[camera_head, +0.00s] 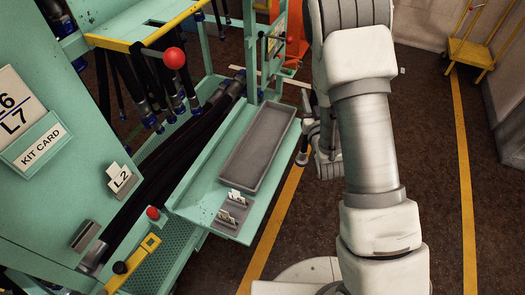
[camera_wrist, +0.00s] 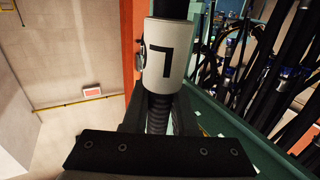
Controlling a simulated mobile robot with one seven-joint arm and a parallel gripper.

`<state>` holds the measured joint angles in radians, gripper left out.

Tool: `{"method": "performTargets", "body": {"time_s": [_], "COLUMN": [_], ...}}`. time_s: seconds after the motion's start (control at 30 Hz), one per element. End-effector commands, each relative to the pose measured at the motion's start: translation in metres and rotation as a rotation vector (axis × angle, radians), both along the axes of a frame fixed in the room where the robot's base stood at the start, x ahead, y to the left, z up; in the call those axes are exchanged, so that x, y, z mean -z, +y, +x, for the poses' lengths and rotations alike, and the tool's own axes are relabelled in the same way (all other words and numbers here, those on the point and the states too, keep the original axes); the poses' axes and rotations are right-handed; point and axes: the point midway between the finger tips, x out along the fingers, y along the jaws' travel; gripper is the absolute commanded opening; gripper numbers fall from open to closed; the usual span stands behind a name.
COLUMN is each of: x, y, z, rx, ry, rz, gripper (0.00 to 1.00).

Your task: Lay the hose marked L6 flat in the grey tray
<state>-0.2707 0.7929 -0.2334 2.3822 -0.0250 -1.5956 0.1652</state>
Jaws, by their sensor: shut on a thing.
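The grey tray (camera_head: 241,170) lies empty on a pale green shelf, left of my arm in the head view. In the wrist view my gripper (camera_wrist: 160,112) is shut on a dark ribbed hose (camera_wrist: 160,108). In the head view my arm hides most of the gripper, and I cannot make out the held hose clearly.
Several black hoses hang from a rack (camera_head: 125,42) with a red knob (camera_head: 174,58). Thick dark hoses (camera_head: 180,150) lie in a trough left of the tray. Small cards (camera_head: 235,198) stand at the tray's near end. Brown floor lies open right of my arm.

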Motion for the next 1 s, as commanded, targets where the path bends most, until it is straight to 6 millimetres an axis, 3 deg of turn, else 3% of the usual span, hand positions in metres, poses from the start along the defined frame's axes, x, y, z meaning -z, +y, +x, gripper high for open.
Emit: {"method": "performTargets", "body": {"time_s": [0.03, 0.4, 0.77, 1.0], "x": [0.011, 0.015, 0.011, 0.038], "y": [0.009, 0.068, 0.094, 0.131], "z": [0.004, 0.014, 0.011, 0.033], "rx": [-0.027, -0.221, -0.306, -0.313], "ry": [-0.011, -0.010, -0.003, -0.001], "rz": [0.002, 0.000, 0.000, -0.001], "gripper": [0.00, 0.00, 0.00, 0.00]}}
